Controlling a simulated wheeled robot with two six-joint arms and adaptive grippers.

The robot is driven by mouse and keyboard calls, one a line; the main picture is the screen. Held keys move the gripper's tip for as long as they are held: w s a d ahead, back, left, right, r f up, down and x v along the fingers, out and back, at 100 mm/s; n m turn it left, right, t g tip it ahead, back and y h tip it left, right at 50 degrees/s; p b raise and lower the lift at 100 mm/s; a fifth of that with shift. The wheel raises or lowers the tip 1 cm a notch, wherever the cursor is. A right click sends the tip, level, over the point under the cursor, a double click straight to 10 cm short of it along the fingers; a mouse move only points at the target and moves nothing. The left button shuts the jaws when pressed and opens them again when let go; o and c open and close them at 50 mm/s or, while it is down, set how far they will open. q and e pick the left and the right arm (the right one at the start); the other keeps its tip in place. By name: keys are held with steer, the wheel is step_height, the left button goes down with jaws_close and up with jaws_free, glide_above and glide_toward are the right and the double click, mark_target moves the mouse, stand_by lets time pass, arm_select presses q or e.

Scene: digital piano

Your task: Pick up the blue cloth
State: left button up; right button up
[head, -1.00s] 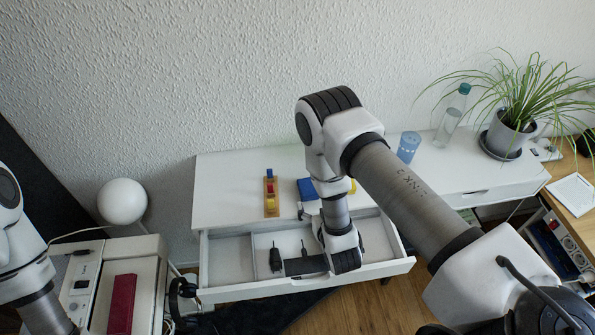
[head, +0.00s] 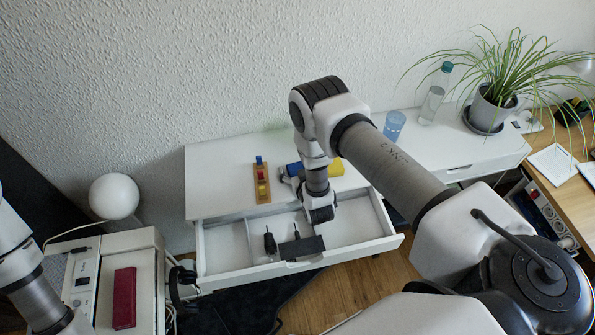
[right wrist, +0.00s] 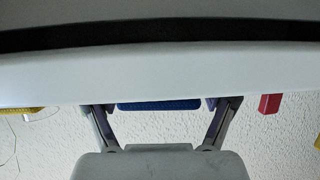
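The blue cloth (head: 293,168) lies folded on the white desk top, partly hidden behind my right gripper and wrist. In the right wrist view the blue cloth (right wrist: 160,104) shows edge-on as a flat blue strip. My right gripper (head: 289,177) is at the cloth, low over the desk. In the right wrist view its two fingers (right wrist: 160,109) are apart, one at each end of the strip; I cannot tell whether they touch it. My left arm shows at the lower left of the head view, with its gripper out of the picture.
A wooden toy with coloured blocks (head: 262,184) stands left of the cloth, a yellow thing (head: 335,167) right of it. The open drawer (head: 225,245) in front holds dark items. A blue cup (head: 394,126), bottle (head: 434,97) and potted plant (head: 488,108) stand farther right.

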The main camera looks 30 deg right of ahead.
steer(key=c, duration=0.7)
